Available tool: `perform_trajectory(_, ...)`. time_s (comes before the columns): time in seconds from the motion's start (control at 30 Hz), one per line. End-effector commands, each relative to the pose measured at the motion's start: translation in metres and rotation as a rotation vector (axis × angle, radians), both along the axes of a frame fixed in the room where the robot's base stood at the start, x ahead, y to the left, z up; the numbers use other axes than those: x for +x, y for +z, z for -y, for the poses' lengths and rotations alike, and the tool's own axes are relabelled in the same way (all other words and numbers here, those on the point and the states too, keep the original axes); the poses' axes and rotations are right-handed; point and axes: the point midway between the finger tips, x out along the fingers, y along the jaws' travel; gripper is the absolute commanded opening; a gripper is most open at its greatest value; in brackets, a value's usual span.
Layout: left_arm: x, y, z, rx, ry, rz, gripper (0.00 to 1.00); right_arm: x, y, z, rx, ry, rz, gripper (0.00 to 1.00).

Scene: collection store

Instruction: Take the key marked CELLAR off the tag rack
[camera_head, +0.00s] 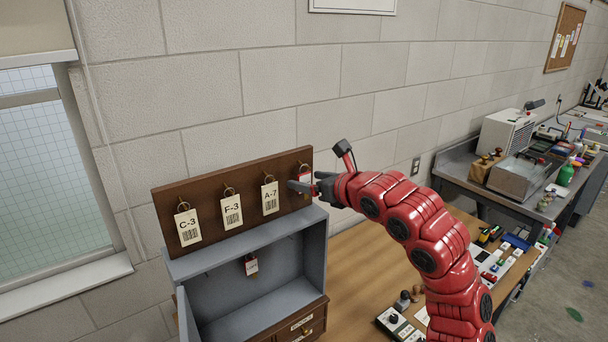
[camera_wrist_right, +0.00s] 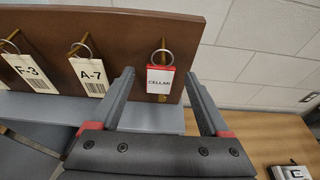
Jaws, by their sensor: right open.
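The tag rack (camera_head: 205,192) is a dark wooden board on top of a grey open cabinet. Tags C-3 (camera_head: 188,228), F-3 (camera_head: 232,211) and A-7 (camera_head: 270,198) hang from its hooks by rings. The CELLAR tag (camera_wrist_right: 160,78), white with a red border, hangs by a ring at the right end; a brass key part shows below it. In the head view my right gripper (camera_head: 304,186) partly covers this tag. In the right wrist view my right gripper (camera_wrist_right: 160,88) is open, its fingers either side of the tag, apart from it. My left gripper is out of view.
The grey cabinet (camera_head: 318,250) stands open below the rack, with another small tag (camera_head: 251,266) hanging inside. Wooden drawers (camera_head: 303,328) are beneath it. A wooden table (camera_head: 352,262) extends right, with small devices. A workbench with equipment stands further right.

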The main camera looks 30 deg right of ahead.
Motion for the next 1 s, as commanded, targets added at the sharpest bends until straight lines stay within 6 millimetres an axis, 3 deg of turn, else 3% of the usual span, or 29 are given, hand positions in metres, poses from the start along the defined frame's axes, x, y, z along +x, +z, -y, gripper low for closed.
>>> perform_trajectory(0.17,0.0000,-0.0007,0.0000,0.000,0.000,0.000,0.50,0.0004,-0.0011,-0.0002,-0.001,0.000,0.000,0.80)
perform_trajectory(0.2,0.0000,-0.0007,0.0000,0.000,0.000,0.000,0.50,0.0003,-0.0009,-0.0001,-0.001,0.000,0.000,0.76)
perform_trajectory(0.63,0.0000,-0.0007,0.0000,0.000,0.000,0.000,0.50,0.0001,-0.0009,-0.0001,-0.001,0.000,0.000,0.00)
perform_trajectory(1.0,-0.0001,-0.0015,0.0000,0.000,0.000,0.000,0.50,-0.0002,-0.0007,0.0002,-0.001,0.000,0.000,0.00)
